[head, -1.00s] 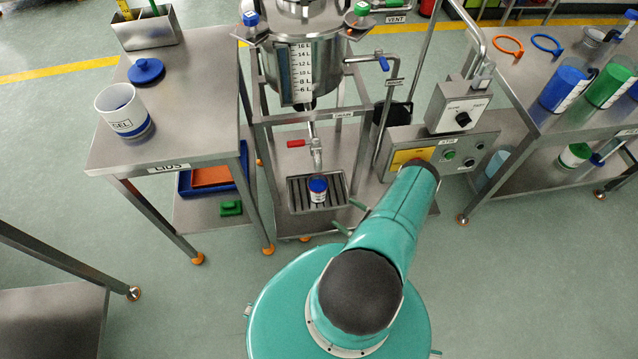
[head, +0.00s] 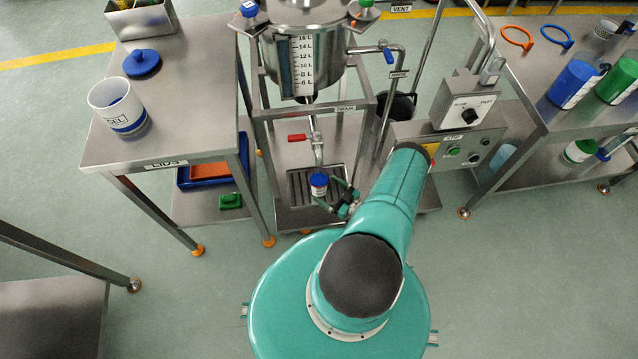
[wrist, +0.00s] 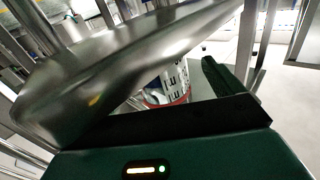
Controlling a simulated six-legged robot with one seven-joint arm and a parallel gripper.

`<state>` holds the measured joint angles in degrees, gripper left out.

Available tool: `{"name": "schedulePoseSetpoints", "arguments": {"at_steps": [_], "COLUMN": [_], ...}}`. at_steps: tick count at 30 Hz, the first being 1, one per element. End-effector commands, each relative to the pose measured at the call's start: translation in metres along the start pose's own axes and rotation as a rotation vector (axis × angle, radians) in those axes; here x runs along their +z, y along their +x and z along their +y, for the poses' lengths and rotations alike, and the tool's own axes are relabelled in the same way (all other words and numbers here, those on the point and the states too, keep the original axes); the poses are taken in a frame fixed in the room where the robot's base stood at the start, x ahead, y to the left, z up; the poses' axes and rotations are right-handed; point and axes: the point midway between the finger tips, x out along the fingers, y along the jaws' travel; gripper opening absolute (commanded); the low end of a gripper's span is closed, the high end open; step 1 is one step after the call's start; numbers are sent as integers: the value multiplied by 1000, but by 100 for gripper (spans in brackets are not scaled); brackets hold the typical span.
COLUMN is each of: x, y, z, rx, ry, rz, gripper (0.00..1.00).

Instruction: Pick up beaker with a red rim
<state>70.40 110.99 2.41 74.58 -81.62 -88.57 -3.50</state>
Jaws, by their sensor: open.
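A small white beaker with blue on top (head: 319,184) stands on the slotted drip tray (head: 297,188) below the vessel's tap. In the wrist view, the beaker (wrist: 168,84) shows dark print and a red rim, partly hidden by my gripper body and a large grey metal surface. My gripper (head: 331,193) is open at the beaker's right in the head view, its green fingers pointing toward it, one farther back and one nearer. I cannot tell whether they touch it. One green finger shows right of the beaker in the wrist view; the other is hidden.
The tap with a red handle (head: 297,138) hangs just behind the beaker, under the steel vessel (head: 330,70). A control box (head: 466,150) stands right. The left table (head: 190,110) holds a GEL pot (head: 118,105).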

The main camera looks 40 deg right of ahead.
Motion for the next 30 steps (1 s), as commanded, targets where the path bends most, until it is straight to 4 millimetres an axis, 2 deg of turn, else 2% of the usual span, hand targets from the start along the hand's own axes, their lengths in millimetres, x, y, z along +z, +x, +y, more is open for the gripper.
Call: {"name": "schedulePoseSetpoints", "arguments": {"at_steps": [10,19,27,29,30], "x": [-2,-2,-2,-2,-2], "y": [47,52,52,52,52], "z": [4,5,5,5,5], "rx": [0,1,0,0,0], "ry": [-2,-2,-2,-2,-2], "rz": [1,0,0,1,2], "gripper": [92,91,38,31,31]}}
